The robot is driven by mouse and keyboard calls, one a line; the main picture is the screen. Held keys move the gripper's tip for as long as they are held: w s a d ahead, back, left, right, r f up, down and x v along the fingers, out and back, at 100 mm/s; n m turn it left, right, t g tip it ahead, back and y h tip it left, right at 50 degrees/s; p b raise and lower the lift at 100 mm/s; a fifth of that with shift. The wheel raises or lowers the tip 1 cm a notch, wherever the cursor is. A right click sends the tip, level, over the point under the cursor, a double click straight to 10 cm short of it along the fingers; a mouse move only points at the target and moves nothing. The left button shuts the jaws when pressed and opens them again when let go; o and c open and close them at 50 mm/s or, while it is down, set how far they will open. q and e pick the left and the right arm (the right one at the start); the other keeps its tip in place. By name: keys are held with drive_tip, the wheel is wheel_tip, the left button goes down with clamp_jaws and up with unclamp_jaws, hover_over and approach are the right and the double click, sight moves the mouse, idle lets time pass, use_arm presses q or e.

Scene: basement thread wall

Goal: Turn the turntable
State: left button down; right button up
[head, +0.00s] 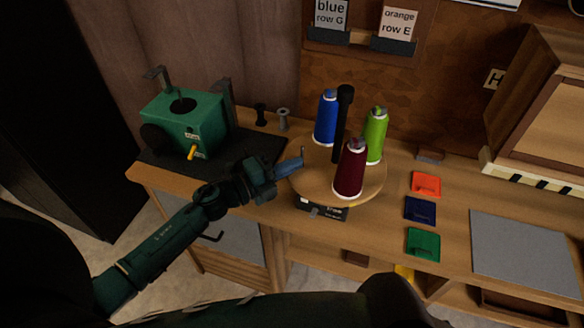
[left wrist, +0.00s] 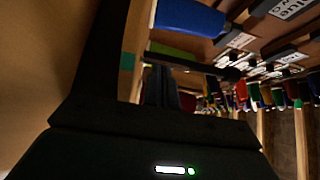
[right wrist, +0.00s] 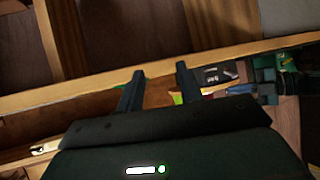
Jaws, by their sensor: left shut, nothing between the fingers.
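The turntable (head: 311,182) is a round wooden disc on a dark base at the bench's front edge. A blue thread cone (head: 326,120), a lime green cone (head: 376,137) and a dark red cone (head: 349,172) stand on it around a black post (head: 343,110). My left gripper (head: 299,160) is shut and empty at the disc's left rim; I cannot tell whether it touches. The blue cone also shows in the left wrist view (left wrist: 190,17). My right gripper (right wrist: 160,70) is open and empty in the right wrist view, away from the turntable.
A green machine (head: 185,122) on a black mat stands left of the turntable. Two small spools (head: 283,119) stand behind. Orange, navy and green squares (head: 423,243) and a grey panel (head: 525,250) lie to the right. A wooden cabinet (head: 545,110) stands back right.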

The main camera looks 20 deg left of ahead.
sight(289, 153)
use_arm(q)
drive_tip(key=shift+w+a+m+g+h+b, duration=0.25)
drive_tip(key=shift+w+m+g+h+b, duration=0.15)
drive_tip(key=shift+h+b, duration=0.1)
use_arm(e)
drive_tip(key=shift+s+a+f, duration=0.15)
drive_tip(key=shift+s+f, duration=0.05)
drive_tip(key=shift+f, duration=0.25)
